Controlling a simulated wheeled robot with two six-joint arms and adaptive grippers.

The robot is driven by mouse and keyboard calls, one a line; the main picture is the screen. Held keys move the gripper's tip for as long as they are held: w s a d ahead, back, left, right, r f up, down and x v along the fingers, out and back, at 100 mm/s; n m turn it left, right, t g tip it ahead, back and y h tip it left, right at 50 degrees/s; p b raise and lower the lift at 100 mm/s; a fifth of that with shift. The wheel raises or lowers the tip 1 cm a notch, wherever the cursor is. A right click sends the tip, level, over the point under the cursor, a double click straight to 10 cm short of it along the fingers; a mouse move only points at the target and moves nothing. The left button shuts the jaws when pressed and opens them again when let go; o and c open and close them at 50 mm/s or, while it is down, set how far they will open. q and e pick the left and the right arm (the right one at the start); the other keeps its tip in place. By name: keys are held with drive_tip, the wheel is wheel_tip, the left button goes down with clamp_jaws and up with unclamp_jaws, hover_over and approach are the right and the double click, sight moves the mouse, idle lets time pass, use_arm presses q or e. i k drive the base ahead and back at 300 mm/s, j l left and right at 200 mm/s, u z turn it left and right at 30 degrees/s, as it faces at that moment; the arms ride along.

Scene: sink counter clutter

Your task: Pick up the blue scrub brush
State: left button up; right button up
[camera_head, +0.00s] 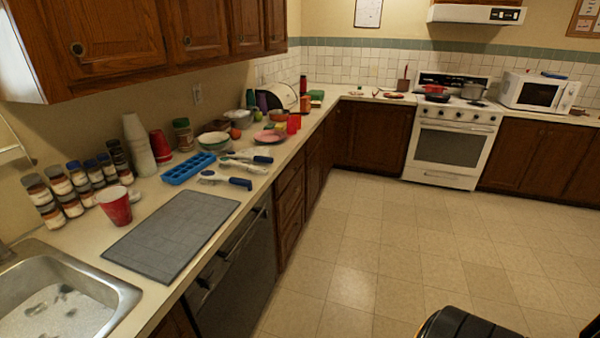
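Two long tools with dark blue handles and whitish heads lie on the counter (262,182) beyond the grey mat. The nearer blue-handled brush (239,182) lies just past the mat's far edge, its handle pointing right. The farther blue-handled tool (262,159) lies behind it, also with its handle to the right. Both look like brushes, but they are too small to tell for sure which is the blue scrub brush. Neither of my grippers is in view.
The grey mat (170,238) lies nearer, beside the steel sink (118,290). A blue ice tray (188,168), red cup (115,206), stacked white cups (137,143) and several jars (78,174) crowd the wall side. Bowls (214,140) stand farther back. The tiled floor (400,240) is mostly clear.

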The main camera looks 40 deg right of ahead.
sight(205, 174)
drive_tip(key=z, duration=0.75)
drive_tip(key=u, duration=1.45)
drive_tip(key=z, duration=1.45)
drive_tip(key=i+l+u, duration=0.1)
drive_tip(key=l, duration=0.25)
drive_tip(key=i+l, duration=0.3)
drive_tip(key=i+l+u, duration=0.15)
drive_tip(key=l, duration=0.3)
drive_tip(key=i+l+u, duration=0.1)
drive_tip(key=i+l, duration=0.15)
drive_tip(key=l, duration=0.15)
drive_tip(key=i+l, duration=0.15)
drive_tip(key=l, duration=0.25)
drive_tip(key=i+l+u, duration=0.15)
drive_tip(key=l, duration=0.25)
drive_tip(key=i+l+u, duration=0.1)
drive_tip(key=l, duration=0.3)
drive_tip(key=i+l, duration=0.2)
drive_tip(key=l, duration=0.25)
drive_tip(key=i+u, duration=0.05)
